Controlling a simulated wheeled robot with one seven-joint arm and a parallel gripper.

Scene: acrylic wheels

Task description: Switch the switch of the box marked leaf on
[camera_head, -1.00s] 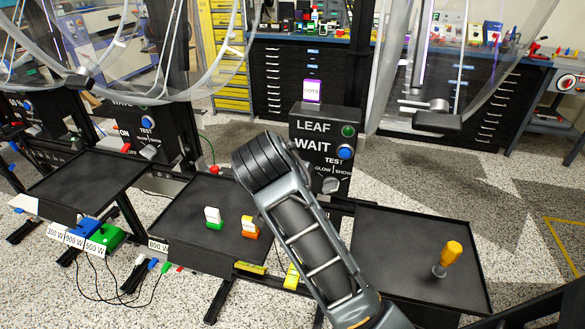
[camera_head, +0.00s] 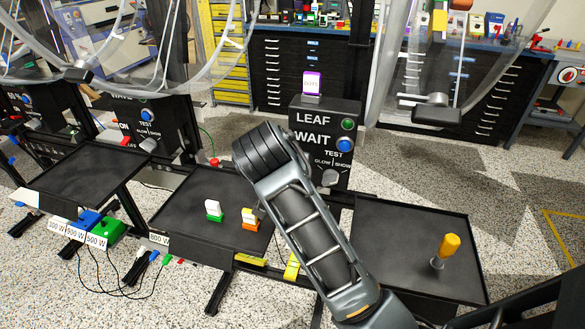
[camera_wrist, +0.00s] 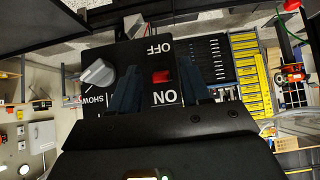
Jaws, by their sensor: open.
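The black box marked LEAF (camera_head: 322,119) stands behind the middle and right trays, with WAIT, a green button, a blue TEST button and a grey GLOW/SHOW knob (camera_head: 329,178) on its face. My arm hides its left lower part and my gripper in the head view. In the wrist view, a dark panel with a grey knob marked SHOW (camera_wrist: 98,73) carries a red switch (camera_wrist: 161,77) between the words OFF and ON. My gripper (camera_wrist: 160,82) is open, its two dark fingers on either side of the switch in the picture. I cannot tell contact or the switch's position.
Black trays stand in a row; the right one (camera_head: 400,265) holds a yellow-handled tool (camera_head: 447,248), the middle one small white-green and orange blocks. A similar box (camera_head: 140,125) stands at left. A clear curved panel hangs at upper right. Cables hang below the trays.

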